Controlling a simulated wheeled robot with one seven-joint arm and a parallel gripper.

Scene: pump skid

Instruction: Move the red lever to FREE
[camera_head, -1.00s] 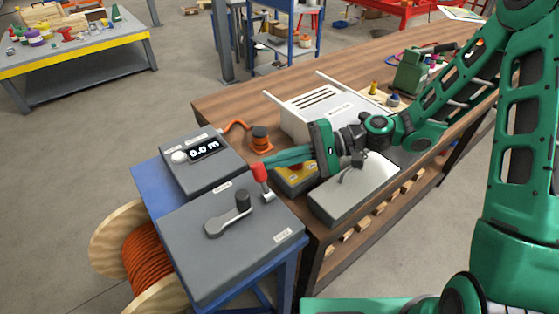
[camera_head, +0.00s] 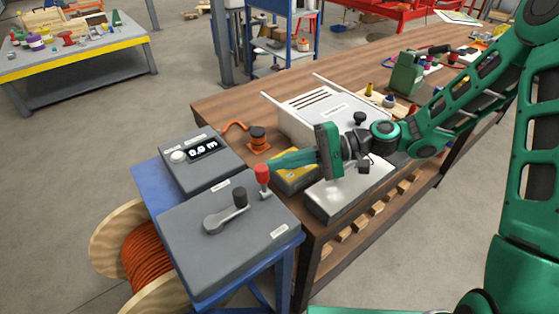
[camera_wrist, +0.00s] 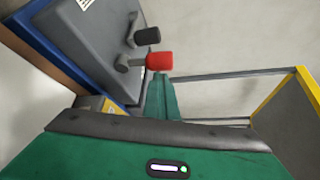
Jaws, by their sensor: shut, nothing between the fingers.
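The red lever (camera_head: 262,174) stands nearly upright at the right edge of the grey crank box, on a short pale stem. Its red knob (camera_wrist: 159,61) also shows in the wrist view, just beyond my fingertips. My gripper (camera_head: 275,164) is shut and empty. It reaches in from the right, with its fingertips right beside the red knob. I cannot tell whether they touch it. In the wrist view the green fingers (camera_wrist: 165,95) point up toward the knob. The labels near the lever are too small to read.
The grey crank box (camera_head: 180,235) has a dark-knobbed crank (camera_head: 228,212) left of the lever. A grey display box (camera_head: 190,172) stands behind it. A yellow box (camera_head: 293,181) and a pale grey box (camera_head: 345,190) lie under my gripper. A cable reel (camera_head: 115,235) stands at left.

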